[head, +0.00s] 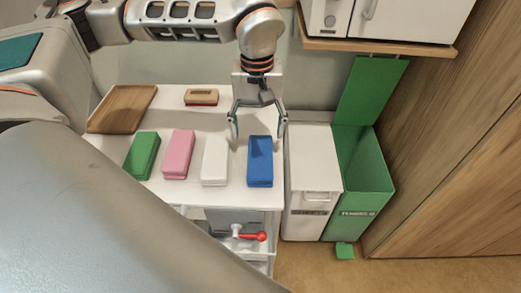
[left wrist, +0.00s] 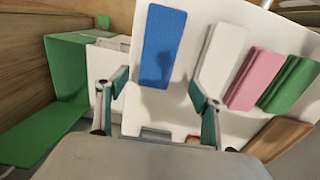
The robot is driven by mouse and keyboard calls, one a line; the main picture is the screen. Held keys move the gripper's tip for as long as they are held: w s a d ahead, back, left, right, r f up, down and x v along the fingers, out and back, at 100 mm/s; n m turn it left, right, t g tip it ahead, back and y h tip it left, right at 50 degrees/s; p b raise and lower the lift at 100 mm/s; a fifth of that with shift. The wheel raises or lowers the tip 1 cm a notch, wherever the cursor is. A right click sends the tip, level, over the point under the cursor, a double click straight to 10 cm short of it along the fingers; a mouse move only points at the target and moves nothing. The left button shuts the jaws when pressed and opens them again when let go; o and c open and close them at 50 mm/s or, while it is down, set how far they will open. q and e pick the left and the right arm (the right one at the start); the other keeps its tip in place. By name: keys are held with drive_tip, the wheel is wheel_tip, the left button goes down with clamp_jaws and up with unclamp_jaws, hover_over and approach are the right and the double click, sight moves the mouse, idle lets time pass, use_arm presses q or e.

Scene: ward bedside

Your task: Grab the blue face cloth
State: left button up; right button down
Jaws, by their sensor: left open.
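The blue face cloth (head: 260,162) is a folded oblong lying on the white table at the right end of a row of folded cloths. It also shows in the left wrist view (left wrist: 162,45), beyond the fingertips. My left gripper (head: 258,128) is open and empty, pointing down over the table just behind the blue cloth; its fingers also show in the left wrist view (left wrist: 158,82). It looks apart from the cloth, and a shadow falls on the cloth in the wrist view. My right gripper is not in view.
White (head: 215,161), pink (head: 178,154) and green (head: 142,156) cloths lie left of the blue one. A wooden tray (head: 122,108) and a brush-like block (head: 201,97) are behind. A white bin (head: 312,160) and an open green bin (head: 365,170) stand right of the table.

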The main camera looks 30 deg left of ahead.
sight(261, 147)
use_arm(q)
drive_tip(key=shift+s+d+f, duration=0.15)
drive_tip(key=shift+s+f, duration=0.05)
drive_tip(key=shift+f, duration=0.7)
drive_tip(key=f, duration=0.5)
drive_tip(key=shift+w+d+f+p, duration=0.15)
drive_tip(key=shift+w+f+p, duration=0.1)
drive_tip(key=shift+f+p, duration=0.05)
drive_tip(key=c, duration=1.1)
